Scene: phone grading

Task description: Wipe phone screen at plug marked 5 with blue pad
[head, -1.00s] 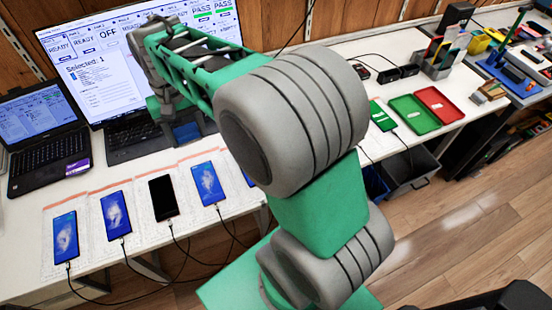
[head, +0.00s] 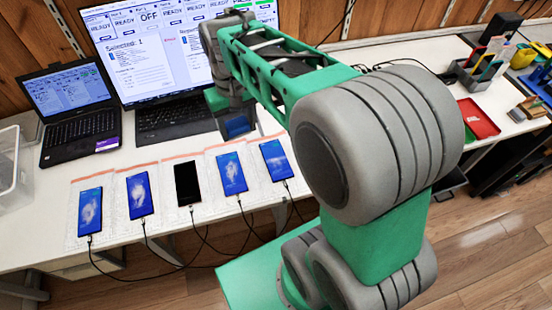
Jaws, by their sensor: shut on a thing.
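My gripper (head: 233,112) is shut on the blue pad (head: 237,128) and holds it in front of the large monitor, behind the row of phones. The pad appears apart from the phones. Several phones lie on white sheets. From left they are a first phone (head: 89,211), a second (head: 139,195), a dark-screened third (head: 187,183), a fourth (head: 231,173) and a fifth (head: 276,160). The lit screens are blue with pale, smudge-like patches. Each phone has a cable at its near end. I cannot read the plug numbers. My arm hides the table right of the fifth phone.
A laptop (head: 80,128) stands at the left, beside the large monitor (head: 150,50) and a black keyboard (head: 175,117). A clear bin (head: 12,165) is at the far left. A red tray (head: 478,119) lies right of my arm. Cables hang over the front table edge.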

